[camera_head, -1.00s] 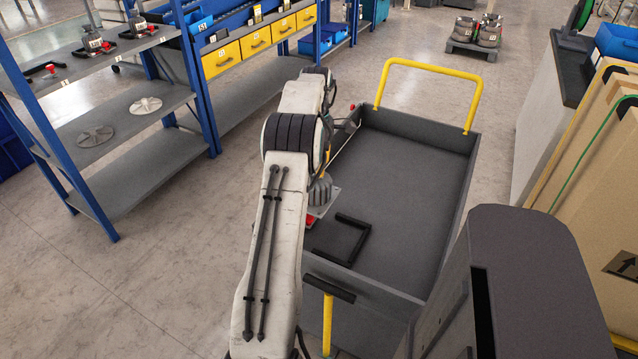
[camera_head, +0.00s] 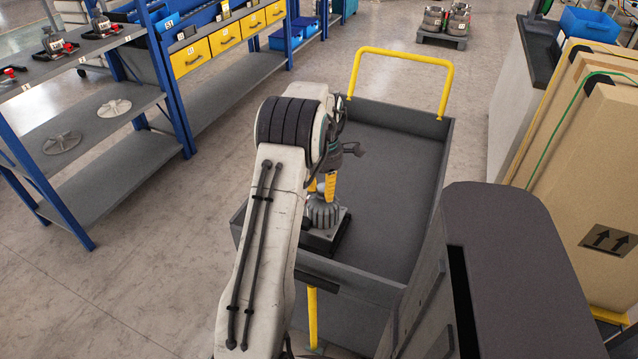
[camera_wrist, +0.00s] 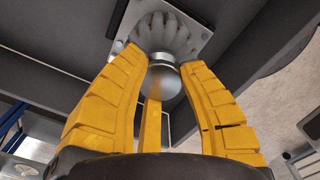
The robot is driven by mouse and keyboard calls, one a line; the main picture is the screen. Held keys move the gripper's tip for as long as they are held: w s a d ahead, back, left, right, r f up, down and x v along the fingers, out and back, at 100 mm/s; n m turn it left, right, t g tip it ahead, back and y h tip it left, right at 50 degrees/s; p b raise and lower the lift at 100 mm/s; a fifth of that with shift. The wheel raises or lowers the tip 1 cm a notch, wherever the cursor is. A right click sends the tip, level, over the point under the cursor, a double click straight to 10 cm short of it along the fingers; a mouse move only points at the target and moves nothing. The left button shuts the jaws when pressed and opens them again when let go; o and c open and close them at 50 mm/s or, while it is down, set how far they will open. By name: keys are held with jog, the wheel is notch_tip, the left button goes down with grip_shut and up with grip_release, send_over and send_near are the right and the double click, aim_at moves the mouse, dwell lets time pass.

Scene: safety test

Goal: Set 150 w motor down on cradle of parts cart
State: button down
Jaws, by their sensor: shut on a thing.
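The grey 150 w motor (camera_head: 322,212), with a ribbed housing and a square base plate, is upright at the near left of the cart. In the wrist view, the yellow fingers of my gripper (camera_wrist: 163,65) are shut around the silver neck of the motor (camera_wrist: 168,32). My gripper also shows in the head view (camera_head: 329,186). The black cradle (camera_head: 343,236) lies on the cart bed, mostly hidden by the motor. The plate is over the cradle; I cannot tell whether it touches it. The parts cart (camera_head: 402,165) has grey walls and a yellow handle.
The cart bed beyond the motor is empty. A blue shelf (camera_head: 95,140) with round parts stands to the left. Tan boxes (camera_head: 580,170) stand to the right. A pallet (camera_head: 443,38) with metal parts lies on the floor at the back.

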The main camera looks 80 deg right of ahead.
jog(key=shift+d+f, duration=0.1)
jog(key=shift+f, duration=1.75)
jog(key=c, duration=0.9)
grip_release()
jog(key=shift+f, duration=0.15)
jog(key=shift+o, duration=0.2)
notch_tip(320, 180, up, 12)
jog(key=shift+f+p, duration=0.1)
jog(key=shift+p, duration=0.45)
